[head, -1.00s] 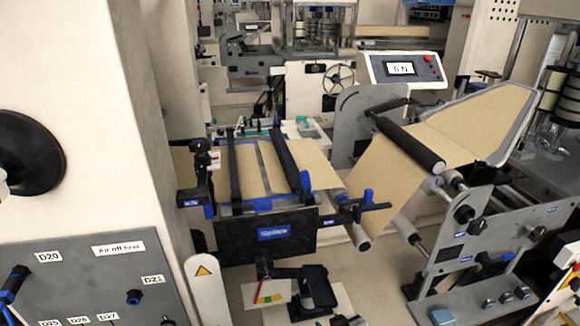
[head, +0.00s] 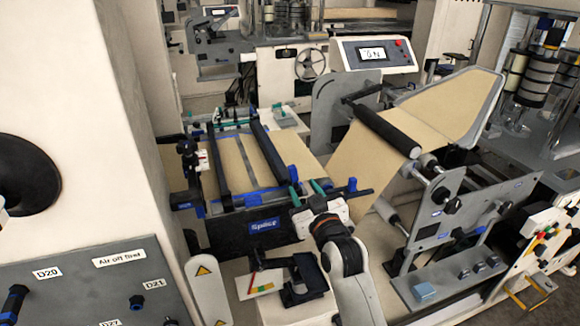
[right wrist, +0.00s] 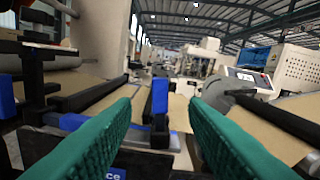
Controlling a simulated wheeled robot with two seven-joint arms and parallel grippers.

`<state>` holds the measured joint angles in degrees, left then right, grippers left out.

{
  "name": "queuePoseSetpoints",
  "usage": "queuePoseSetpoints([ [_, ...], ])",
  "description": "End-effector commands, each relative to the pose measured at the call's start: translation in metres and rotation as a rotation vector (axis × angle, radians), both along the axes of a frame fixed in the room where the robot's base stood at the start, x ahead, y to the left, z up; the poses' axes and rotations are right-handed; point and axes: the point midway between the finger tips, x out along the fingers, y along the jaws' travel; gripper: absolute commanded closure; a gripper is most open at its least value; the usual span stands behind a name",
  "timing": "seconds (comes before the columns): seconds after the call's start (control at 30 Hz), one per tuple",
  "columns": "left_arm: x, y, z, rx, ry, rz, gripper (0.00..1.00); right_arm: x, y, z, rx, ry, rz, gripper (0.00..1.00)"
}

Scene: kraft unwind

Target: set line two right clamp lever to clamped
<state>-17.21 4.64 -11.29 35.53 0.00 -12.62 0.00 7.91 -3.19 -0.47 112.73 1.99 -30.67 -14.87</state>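The line two splice table (head: 225,232) has a dark front with a blue label, and dark clamp bars lie across the brown web. A dark lever (head: 343,196) with an upright blue tab sticks out at its right front corner. My right gripper (head: 306,190) is open, its two green fingers in front of the table's right part, left of that lever in the head view. In the right wrist view, an upright blue piece (right wrist: 160,96) on a dark block shows between the open fingers (right wrist: 160,120), apart from them. Contact is not visible. My left gripper is out of view.
A dark roller (head: 388,130) and grey side plate (head: 440,215) stand right of the table. A display console (head: 373,54) is behind. A white column (head: 75,110) and grey panel (head: 90,285) fill the left. A small dark stand (head: 303,278) is below the table.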

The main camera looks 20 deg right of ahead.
Motion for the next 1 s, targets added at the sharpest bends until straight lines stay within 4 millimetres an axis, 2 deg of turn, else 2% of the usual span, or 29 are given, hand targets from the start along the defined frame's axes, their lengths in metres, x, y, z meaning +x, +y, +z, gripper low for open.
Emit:
queuePoseSetpoints([
  [0.1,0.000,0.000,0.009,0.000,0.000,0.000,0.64,0.026,0.001,0.004,0.001,0.000,0.001,0.60],
  [0.3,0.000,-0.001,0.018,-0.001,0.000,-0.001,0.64,0.064,0.003,0.003,0.002,0.000,0.002,0.60],
  [0.5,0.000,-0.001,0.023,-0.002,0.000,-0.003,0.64,0.089,0.003,0.001,0.000,0.001,0.002,0.60],
  [0.7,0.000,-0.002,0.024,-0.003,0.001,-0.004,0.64,0.098,0.004,0.000,0.001,0.001,0.001,0.60],
  [0.93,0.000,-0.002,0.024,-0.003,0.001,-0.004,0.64,0.098,0.004,0.000,0.001,0.001,0.002,0.60],
  [0.97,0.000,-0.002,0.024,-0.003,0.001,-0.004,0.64,0.098,0.004,0.000,0.001,0.001,0.002,0.62],
  [1.0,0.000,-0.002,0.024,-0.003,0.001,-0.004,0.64,0.098,0.004,0.000,0.001,0.001,0.002,0.68],
])
